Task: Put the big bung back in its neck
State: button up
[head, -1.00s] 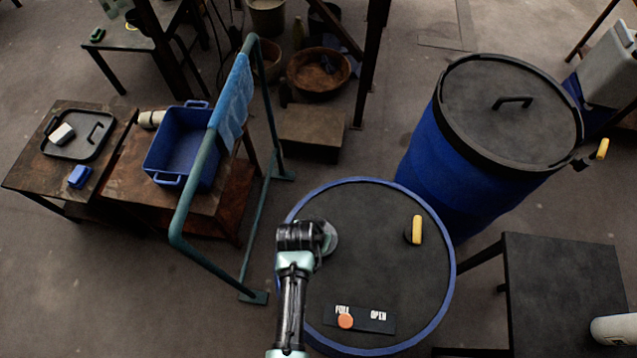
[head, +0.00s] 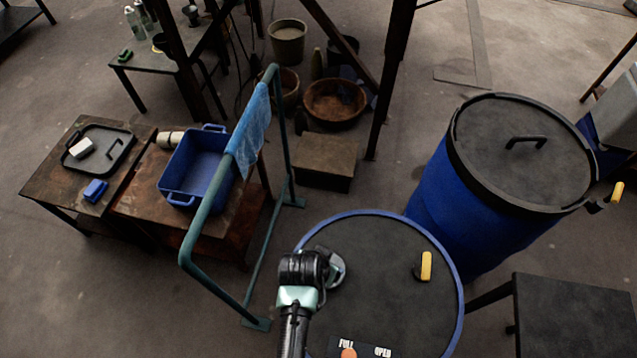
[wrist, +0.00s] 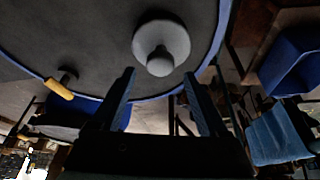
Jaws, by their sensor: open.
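A grey round piece with a knob on top (wrist: 161,45) sits on the dark round blue-rimmed top (head: 385,300); it looks like the big bung. In the head view its edge (head: 338,268) shows beside my gripper (head: 325,268), which partly covers it. In the wrist view my gripper (wrist: 160,92) has its two fingers apart with nothing between them, and the knob lies just beyond the fingertips. I cannot tell whether the grey piece touches a finger. I cannot make out an open neck.
A blue drum (head: 455,220) with a black lid is at the right. A green rail (head: 196,232) with a blue cloth (head: 248,135) stands left, before a blue crate (head: 190,170).

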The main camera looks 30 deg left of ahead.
jog(key=v, duration=0.8)
jog(key=shift+r, duration=0.3)
